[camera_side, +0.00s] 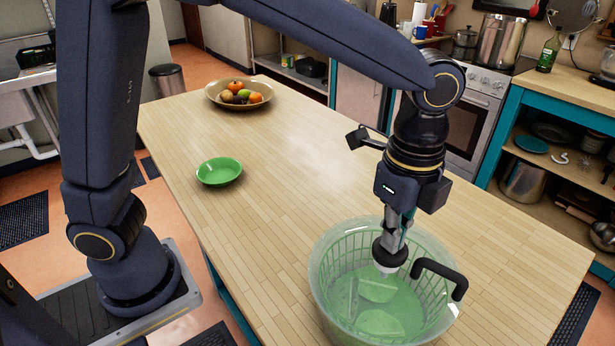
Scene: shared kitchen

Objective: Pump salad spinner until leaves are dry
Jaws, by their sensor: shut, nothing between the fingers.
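The salad spinner (328,250) stands on the near right part of the wooden table. It is a translucent pale green bowl with a slotted basket inside. A black knob (390,253) with a pale part under it is at its upper middle. A black curved handle (441,275) is at its right. My gripper (394,232) points down, shut with nothing between its fingers. Its tip is right over the knob and appears to touch it; I cannot tell how far the knob is pressed. No leaves can be made out through the green plastic.
A green bowl (219,170) lies empty on the table's left side. A fruit bowl (212,98) stands at the far end. The wooden table (290,150) is clear between these and the spinner. A stove (487,95) and a shelf unit (510,120) stand behind.

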